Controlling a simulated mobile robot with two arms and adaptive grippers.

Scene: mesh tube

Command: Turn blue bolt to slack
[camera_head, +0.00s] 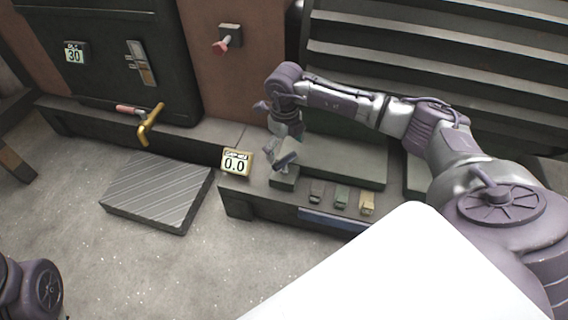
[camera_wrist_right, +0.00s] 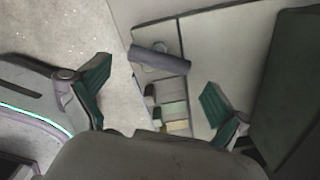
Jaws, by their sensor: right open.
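The bolt shows as a blue-grey bar (camera_head: 287,160) on a small grey block (camera_head: 284,178) at the left end of the bench. In the right wrist view the bar (camera_wrist_right: 160,58) lies slightly slanted across a pale round piece. My right gripper (camera_head: 282,143) is just above the bar, and partly hides it in the head view. In the right wrist view its green-padded fingers are wide apart, one on each side of the picture, with nothing held; the bar appears beyond the fingertips. My left gripper is out of view.
A display (camera_head: 236,163) reading 0.0 stands left of the block. Three small blocks (camera_head: 342,197) sit to the right, above a blue strip (camera_head: 330,220). A yellow crank (camera_head: 150,125), a ribbed floor plate (camera_head: 158,190) and a panel display (camera_head: 74,53) reading 30 are further left.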

